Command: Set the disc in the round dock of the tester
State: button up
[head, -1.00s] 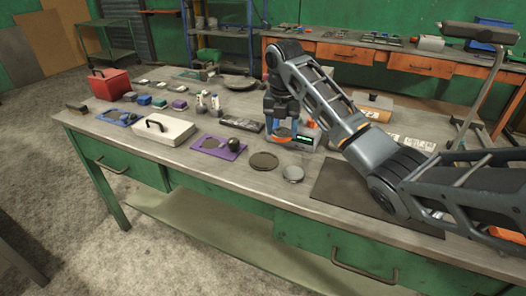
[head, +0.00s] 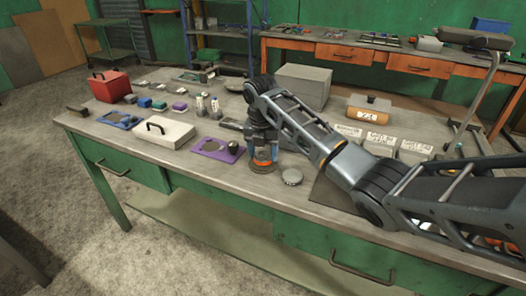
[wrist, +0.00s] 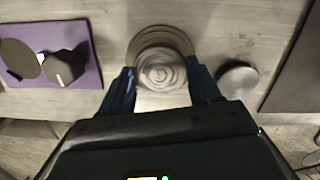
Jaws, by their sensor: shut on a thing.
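My gripper (head: 263,158) points down over the front middle of the bench. In the wrist view its blue fingers (wrist: 160,88) close on either side of a pale, ringed metal disc (wrist: 162,72). The disc is above or on a wider brown round plate (wrist: 160,35), whose rim shows beyond it; I cannot tell whether they touch. A purple base (head: 218,150) with a round grey pad and a dark knob lies to the left and also shows in the wrist view (wrist: 92,72). I cannot tell for certain which item is the tester.
A small grey round piece (head: 292,176) lies close to the right of my gripper. A dark mat (head: 335,197) is farther right, partly under my arm. A grey box (head: 303,85) stands behind.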

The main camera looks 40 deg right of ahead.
aim_at(262, 159)
jog(key=shift+f, duration=0.55)
jog(key=o, duration=1.5)
jog(key=shift+f, duration=0.15)
jog(key=r, duration=0.4)
jog(key=a+r, duration=0.1)
jog(key=r, duration=0.8)
jog(key=shift+s+a+r+p, duration=0.15)
jog(key=shift+s+r+p, duration=0.05)
jog(key=shift+s+p, duration=0.15)
